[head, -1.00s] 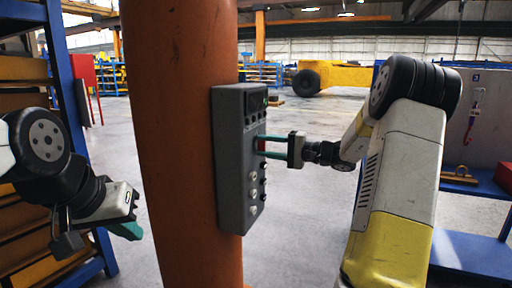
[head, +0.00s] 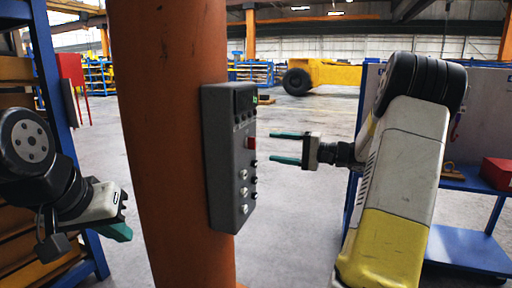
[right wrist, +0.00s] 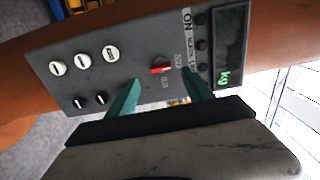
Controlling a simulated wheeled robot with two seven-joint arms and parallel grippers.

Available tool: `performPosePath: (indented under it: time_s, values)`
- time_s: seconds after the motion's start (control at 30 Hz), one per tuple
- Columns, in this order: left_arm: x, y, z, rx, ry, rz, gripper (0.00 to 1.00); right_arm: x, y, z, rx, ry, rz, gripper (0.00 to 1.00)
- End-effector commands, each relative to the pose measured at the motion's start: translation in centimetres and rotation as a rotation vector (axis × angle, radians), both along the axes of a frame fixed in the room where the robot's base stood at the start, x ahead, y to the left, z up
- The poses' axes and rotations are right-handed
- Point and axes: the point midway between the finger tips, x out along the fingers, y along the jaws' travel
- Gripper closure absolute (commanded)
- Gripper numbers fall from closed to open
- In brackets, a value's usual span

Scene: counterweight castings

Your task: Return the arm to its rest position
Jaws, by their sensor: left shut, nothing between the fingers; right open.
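My right gripper (head: 287,148) is open and empty in the head view, with its green fingers pointing left at a grey control box. It stands a short gap to the right of the box. The grey control box (head: 222,165) is fixed to an orange column (head: 170,120). In the right wrist view the box (right wrist: 130,60) has a red switch (right wrist: 161,67), white and black knobs, and a display (right wrist: 230,48) reading "kg". The open fingers (right wrist: 158,97) show below the red switch. My left gripper (head: 120,232) is shut and empty at the lower left, away from the column.
Blue shelving with orange-brown contents (head: 18,110) stands at the left, close to my left arm. A blue workbench (head: 465,250) with a red box (head: 498,173) is at the right. A yellow vehicle (head: 330,78) stands far back. Open floor lies between the column and the workbench.

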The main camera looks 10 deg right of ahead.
Motion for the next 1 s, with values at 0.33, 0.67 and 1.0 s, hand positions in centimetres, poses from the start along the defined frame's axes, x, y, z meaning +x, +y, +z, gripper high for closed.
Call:
performPosePath:
  time_s: [0.33, 0.67, 1.0]
  values:
    - [0.0, 0.0, 0.0, 0.0, 0.0, 0.0, 1.0, -0.2, -0.3, 0.0, -0.001, 0.001, 0.001, 0.4]
    - [0.0, 0.0, 0.0, 0.0, 0.0, 0.0, 1.0, -8.0, 10.3, 0.0, -0.328, 0.16, 0.214, 0.4]
    - [0.0, 0.0, 0.0, 0.0, 0.0, 0.0, 1.0, -22.9, 14.3, -3.0, -1.003, 0.208, 0.28, 0.4]
